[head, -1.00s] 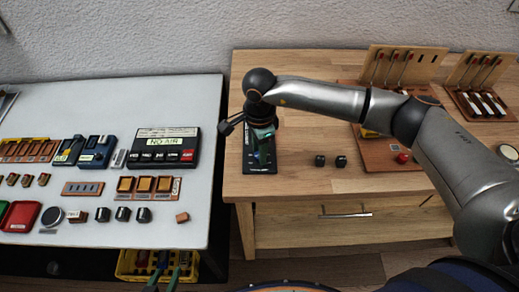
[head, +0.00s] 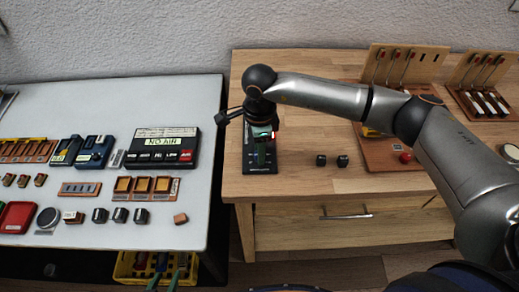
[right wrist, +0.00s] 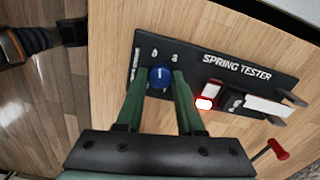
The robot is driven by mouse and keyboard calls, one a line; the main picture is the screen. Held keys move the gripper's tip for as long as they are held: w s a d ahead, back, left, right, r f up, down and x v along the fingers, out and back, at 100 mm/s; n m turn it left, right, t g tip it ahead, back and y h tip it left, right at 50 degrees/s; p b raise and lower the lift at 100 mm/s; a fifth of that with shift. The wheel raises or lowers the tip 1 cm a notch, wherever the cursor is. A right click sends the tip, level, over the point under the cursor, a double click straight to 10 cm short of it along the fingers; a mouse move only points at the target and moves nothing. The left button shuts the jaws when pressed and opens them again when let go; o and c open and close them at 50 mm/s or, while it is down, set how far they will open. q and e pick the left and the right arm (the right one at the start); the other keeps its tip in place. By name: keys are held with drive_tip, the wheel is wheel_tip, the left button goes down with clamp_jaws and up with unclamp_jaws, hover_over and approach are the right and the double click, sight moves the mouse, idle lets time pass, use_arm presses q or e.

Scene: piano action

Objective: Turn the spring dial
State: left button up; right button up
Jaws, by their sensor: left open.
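The spring tester (head: 262,168) is a black panel lying on the wooden bench. Its small blue spring dial (right wrist: 160,76) shows in the right wrist view, with the two green fingers of my right gripper (right wrist: 160,80) close against its opposite sides. In the head view, my right gripper (head: 263,152) comes down over the tester and hides the dial. A red light (right wrist: 204,103) glows on the tester beside the fingers. My left gripper (head: 167,280) is open at the bottom left, above a yellow crate.
Two small black cubes (head: 331,160) lie right of the tester. A red-handled tool (right wrist: 277,150) lies near it. Wooden racks (head: 408,65) stand at the back right. The white table (head: 60,100) on the left carries many parts. The yellow crate (head: 125,268) sits below.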

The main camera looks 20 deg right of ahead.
drive_tip(key=o, duration=0.5)
wheel_tip(320, 180, up, 13)
drive_tip(key=shift+f+b, duration=0.2)
drive_tip(key=shift+b, duration=0.6)
